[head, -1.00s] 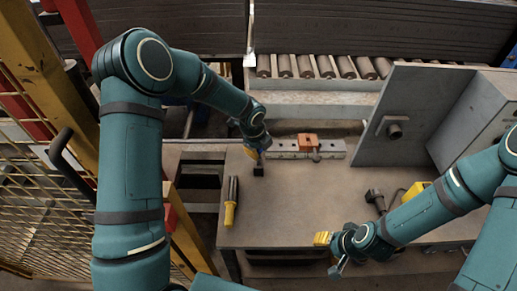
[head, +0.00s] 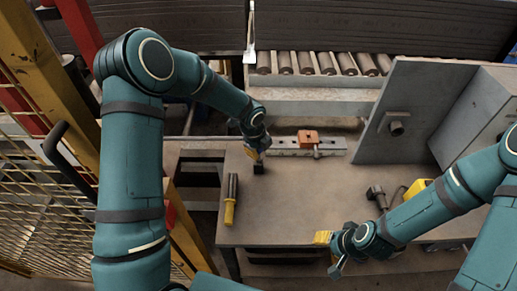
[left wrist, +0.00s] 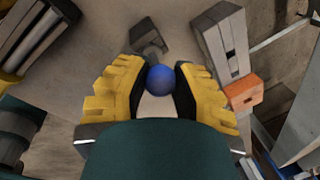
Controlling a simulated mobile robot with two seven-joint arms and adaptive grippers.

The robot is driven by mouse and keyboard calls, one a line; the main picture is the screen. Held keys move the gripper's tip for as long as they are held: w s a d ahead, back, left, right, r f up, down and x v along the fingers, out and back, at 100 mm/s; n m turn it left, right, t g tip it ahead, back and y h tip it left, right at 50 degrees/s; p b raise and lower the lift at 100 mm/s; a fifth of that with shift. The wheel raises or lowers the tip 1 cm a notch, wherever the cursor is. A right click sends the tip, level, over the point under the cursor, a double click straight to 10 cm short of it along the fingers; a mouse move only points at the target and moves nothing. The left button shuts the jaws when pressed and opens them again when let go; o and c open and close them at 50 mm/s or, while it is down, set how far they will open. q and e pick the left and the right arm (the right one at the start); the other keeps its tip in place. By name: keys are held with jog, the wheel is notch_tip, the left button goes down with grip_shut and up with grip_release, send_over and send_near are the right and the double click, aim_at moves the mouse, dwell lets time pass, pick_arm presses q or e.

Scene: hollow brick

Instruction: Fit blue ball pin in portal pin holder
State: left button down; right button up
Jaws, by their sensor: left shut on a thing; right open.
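My left gripper (head: 256,153) is over the left back part of the table. In the left wrist view its yellow fingers (left wrist: 159,88) are shut on a blue ball (left wrist: 160,80), the top of the ball pin. My right gripper (head: 330,251) is open and empty at the table's front edge.
A grey rail (head: 280,146) with an orange block (head: 307,136) lies right of the left gripper. A yellow-handled tool (head: 230,205) lies to the left. A tall grey plate (head: 405,85) stands at the right, with a dark tool (head: 377,195) in front. The table's middle (head: 300,190) is clear.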

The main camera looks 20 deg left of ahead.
pick_arm(q)
jog(key=shift+f+b, duration=0.35)
jog(key=shift+f, duration=0.15)
jog(key=c, duration=0.8)
grip_release()
jog(key=shift+o, duration=0.2)
